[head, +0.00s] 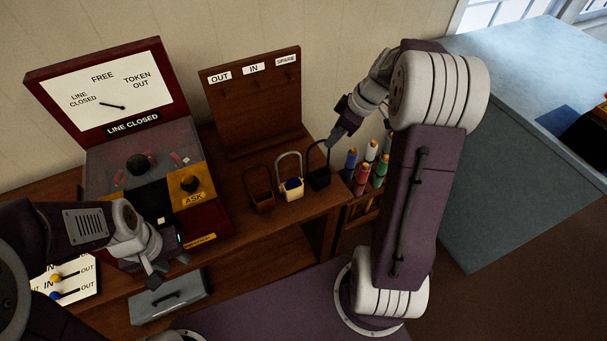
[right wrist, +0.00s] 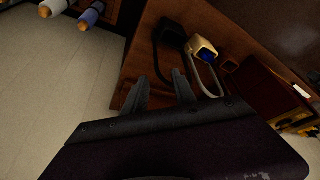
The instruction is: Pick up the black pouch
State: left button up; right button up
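The black pouch (head: 319,180) stands on the wooden shelf, at the right end of a row of three pouches, with its loop handle upright. It also shows in the right wrist view (right wrist: 172,36), beyond the fingertips. My right gripper (head: 332,140) is just above the black pouch's handle in the head view. In the right wrist view its two fingers (right wrist: 160,82) are apart, with the dark handle near the gap; I cannot tell whether they touch. My left gripper (head: 167,270) is low at the left, above a grey box, its fingers apart and empty.
The cream pouch (head: 291,190) with blue inside and the brown pouch (head: 264,203) stand close to the left. A wooden hook board (head: 250,105) rises behind them. Several coloured spools (head: 361,175) stand to the right. The grey handled box (head: 170,297) lies below my left gripper.

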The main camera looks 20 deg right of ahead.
jog(key=shift+m, duration=0.4)
jog(key=f, duration=0.3)
jog(key=w+f, duration=0.1)
jog(key=f, duration=0.2)
jog(key=f+p, duration=0.1)
jog(key=f, duration=0.2)
jog(key=shift+w+a+f, duration=0.15)
jog(key=shift+a+f, duration=0.15)
jog(key=shift+a, duration=0.05)
jog(key=shift+r, duration=0.1)
grip_shut()
dwell(0.7)
